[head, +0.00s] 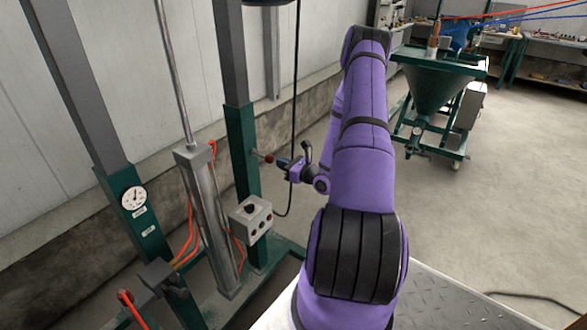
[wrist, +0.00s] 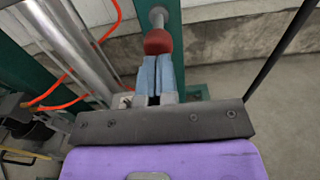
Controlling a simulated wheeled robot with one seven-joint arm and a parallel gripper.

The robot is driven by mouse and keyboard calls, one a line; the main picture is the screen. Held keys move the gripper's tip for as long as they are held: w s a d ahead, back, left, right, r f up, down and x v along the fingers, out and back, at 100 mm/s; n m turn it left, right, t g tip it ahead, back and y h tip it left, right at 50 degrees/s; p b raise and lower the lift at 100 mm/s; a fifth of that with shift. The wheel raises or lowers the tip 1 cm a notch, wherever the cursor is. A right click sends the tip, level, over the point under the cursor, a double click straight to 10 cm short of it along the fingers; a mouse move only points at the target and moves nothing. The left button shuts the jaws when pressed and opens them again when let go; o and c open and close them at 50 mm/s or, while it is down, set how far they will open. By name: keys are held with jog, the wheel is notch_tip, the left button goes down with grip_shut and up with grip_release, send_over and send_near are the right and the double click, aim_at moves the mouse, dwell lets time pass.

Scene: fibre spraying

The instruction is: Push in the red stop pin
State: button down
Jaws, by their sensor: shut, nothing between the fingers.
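The red stop pin (head: 269,158) sticks out from the green upright post on a light metal shaft. In the wrist view its rounded red knob (wrist: 158,42) is just ahead of my fingertips. My gripper (head: 279,161) is shut and empty, its blue fingers pointing at the knob from the right. In the wrist view the closed fingertips (wrist: 157,58) meet the near edge of the knob in the picture; I cannot tell whether they touch it. The far end of the shaft meets the green post.
A grey control box (head: 250,219) with buttons sits below my gripper. A metal cylinder (head: 208,225) with orange hoses stands left of the post. A black cable hangs close behind my wrist. A green hopper machine (head: 436,85) stands at the back right; the floor between is clear.

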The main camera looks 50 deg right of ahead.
aim_at(273, 159)
jog(key=shift+w+a, duration=0.1)
jog(key=shift+w, duration=0.8)
jog(key=shift+w+a+r, duration=0.1)
jog(key=shift+w, duration=1.15)
jog(key=shift+w+a, duration=0.1)
jog(key=shift+w, duration=1.15)
